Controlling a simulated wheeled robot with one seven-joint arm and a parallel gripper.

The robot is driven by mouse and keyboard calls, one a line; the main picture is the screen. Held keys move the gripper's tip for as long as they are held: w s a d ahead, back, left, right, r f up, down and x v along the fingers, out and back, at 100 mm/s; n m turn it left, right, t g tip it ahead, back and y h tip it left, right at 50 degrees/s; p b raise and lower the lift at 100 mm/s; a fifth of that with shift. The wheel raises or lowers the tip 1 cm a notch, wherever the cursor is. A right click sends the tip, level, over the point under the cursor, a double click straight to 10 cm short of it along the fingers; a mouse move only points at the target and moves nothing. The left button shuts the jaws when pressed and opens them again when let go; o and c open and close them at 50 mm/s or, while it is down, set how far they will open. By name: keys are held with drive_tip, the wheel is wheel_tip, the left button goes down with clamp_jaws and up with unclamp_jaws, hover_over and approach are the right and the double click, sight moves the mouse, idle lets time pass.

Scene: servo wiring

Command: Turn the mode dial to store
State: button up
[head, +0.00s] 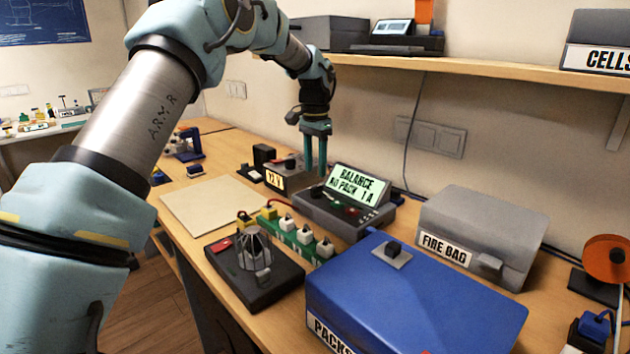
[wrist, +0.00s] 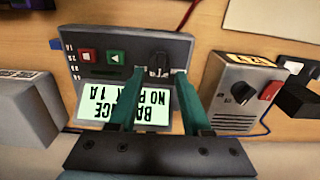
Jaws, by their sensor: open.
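The grey charger (head: 345,208) stands on the bench, and its lit screen (head: 357,184) reads "BALANCE NO PACK 1A". In the wrist view the charger (wrist: 85,50) appears upside down, with a red button, a green button and a black dial (wrist: 159,66) on its panel. My gripper (head: 316,172) points down over the charger's left end. In the wrist view my gripper (wrist: 148,74) is open and empty. The dial lies between the fingertips, nearer the right finger; contact cannot be told. The dial's marks are too small to read.
A 12V box (head: 290,170) with its own knob and red switch (wrist: 270,90) stands beside the charger. A green board (head: 295,238) with white plugs, a blue packs box (head: 430,300) and a grey fire bag box (head: 480,235) stand nearer. A pale mat (head: 205,205) is clear.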

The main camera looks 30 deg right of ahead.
sight(315, 187)
drive_tip(key=shift+f+p, duration=0.6)
drive_tip(key=shift+f, duration=2.2)
drive_tip(key=shift+c, duration=0.3)
clamp_jaws()
